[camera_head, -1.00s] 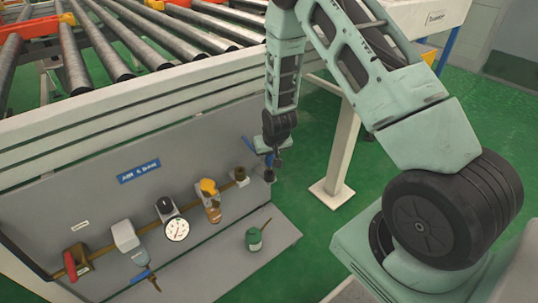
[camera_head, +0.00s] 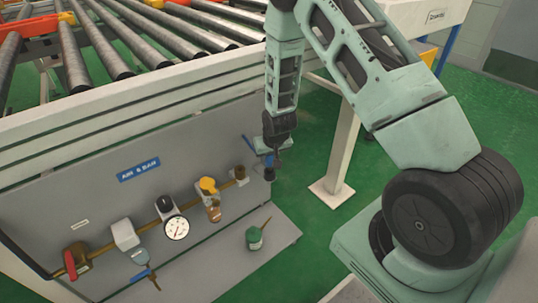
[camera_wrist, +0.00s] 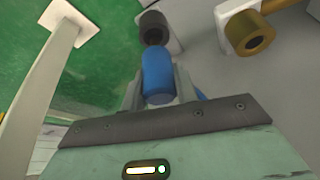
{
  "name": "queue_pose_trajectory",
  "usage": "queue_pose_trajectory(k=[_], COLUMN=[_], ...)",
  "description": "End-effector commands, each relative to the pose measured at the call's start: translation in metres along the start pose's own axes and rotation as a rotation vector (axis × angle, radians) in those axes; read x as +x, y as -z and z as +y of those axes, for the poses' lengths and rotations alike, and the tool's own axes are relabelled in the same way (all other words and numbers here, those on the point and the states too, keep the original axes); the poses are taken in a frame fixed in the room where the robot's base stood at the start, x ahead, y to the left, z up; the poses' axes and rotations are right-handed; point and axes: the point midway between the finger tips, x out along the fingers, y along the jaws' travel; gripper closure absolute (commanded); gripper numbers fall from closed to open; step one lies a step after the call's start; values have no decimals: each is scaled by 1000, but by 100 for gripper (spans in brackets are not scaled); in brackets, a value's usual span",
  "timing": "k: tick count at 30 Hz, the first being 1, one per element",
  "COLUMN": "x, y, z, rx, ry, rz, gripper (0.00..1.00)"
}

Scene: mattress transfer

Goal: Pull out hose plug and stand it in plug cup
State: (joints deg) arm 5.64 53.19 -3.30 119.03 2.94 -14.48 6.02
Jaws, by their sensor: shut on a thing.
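The blue hose plug (camera_wrist: 158,74) is between the fingers of my gripper (camera_wrist: 157,92) in the wrist view, and the gripper is shut on it. Beyond its far end is a dark round cup (camera_wrist: 153,28) on a pale mount, in line with the plug. I cannot tell whether plug and cup touch. In the head view my gripper (camera_head: 269,153) hangs by the right edge of the grey panel, with some blue showing at it. The dark cup (camera_head: 269,174) is just below. A brass fitting (camera_wrist: 248,33) with an open end is to the right in the wrist view.
The grey panel (camera_head: 95,205) carries a brass pipe with a gauge (camera_head: 176,228), a red-handled valve (camera_head: 76,262) and a yellow-topped unit (camera_head: 209,188). A green oil can (camera_head: 254,239) stands on the ledge. A white post (camera_head: 340,150) stands to the right. Roller conveyor (camera_head: 150,40) lies behind.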

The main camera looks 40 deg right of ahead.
Motion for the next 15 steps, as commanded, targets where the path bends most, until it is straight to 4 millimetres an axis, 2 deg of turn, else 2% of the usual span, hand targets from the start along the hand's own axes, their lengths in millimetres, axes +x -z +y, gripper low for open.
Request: queue_pose_trajectory(k=[15], x=[12], y=[-5], z=[0], rx=[0], ry=[0], rz=[0], gripper=[96])
